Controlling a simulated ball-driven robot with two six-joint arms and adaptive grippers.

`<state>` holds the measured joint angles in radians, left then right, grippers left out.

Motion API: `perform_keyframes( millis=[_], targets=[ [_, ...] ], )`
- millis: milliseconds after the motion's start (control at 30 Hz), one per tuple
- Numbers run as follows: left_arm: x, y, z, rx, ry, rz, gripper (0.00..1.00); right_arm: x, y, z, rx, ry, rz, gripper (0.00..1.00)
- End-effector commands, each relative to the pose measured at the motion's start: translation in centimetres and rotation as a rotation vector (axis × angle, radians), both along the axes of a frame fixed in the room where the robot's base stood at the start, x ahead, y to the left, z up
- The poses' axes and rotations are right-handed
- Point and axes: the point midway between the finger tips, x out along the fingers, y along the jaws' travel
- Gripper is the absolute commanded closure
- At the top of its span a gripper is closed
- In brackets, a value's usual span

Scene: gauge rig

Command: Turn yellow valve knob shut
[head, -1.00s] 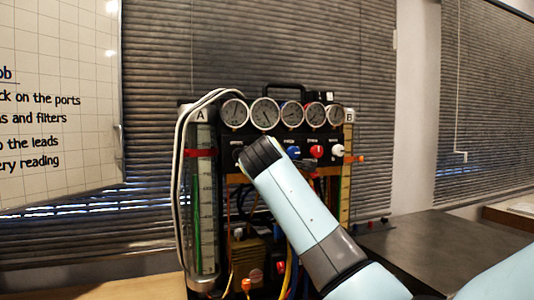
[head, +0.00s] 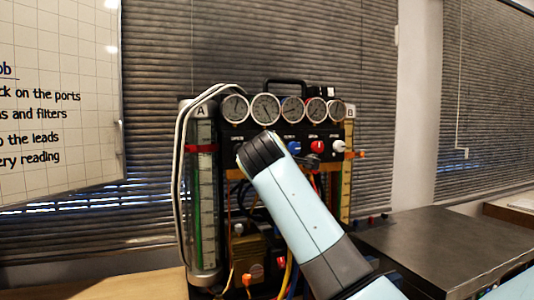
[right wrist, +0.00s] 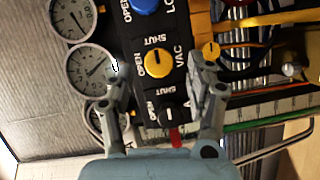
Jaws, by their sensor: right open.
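The yellow valve knob (right wrist: 158,62) sits on the black panel (right wrist: 128,28) in the right wrist view, beside the VAC label, with OPEN on its left and SHUT above it. I see no contact, and the gap in depth is unclear. In the head view my right arm hides the yellow knob. My left gripper is out of view.
A blue knob (right wrist: 145,5) and a black knob (right wrist: 168,114) flank the yellow one. A red knob (head: 317,147) and a white knob (head: 338,147) sit further right. Round gauges (head: 265,109) line the top. Hoses and cables hang below. A dark bench (head: 440,245) is at right.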

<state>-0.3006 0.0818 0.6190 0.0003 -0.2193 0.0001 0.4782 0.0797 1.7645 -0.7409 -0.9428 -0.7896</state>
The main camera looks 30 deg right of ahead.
Motion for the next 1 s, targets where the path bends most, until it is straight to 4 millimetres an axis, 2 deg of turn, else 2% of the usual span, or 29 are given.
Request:
perform_keyframes(
  millis=[200, 400, 600, 1000],
  targets=[
    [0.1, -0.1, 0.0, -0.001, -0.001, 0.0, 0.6, -4.1, 3.1, 0.2, 0.004, 0.0, 0.001, 0.45],
    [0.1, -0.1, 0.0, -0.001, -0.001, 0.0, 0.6, -6.6, 4.8, 0.4, 0.003, 0.001, 0.0, 0.45],
    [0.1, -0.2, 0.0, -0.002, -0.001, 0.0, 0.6, -7.3, 5.3, 0.5, 0.0, 0.002, -0.001, 0.45],
    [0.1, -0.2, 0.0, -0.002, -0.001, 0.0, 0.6, -7.3, 5.2, 0.6, -0.001, 0.001, -0.001, 0.45]
  ],
)
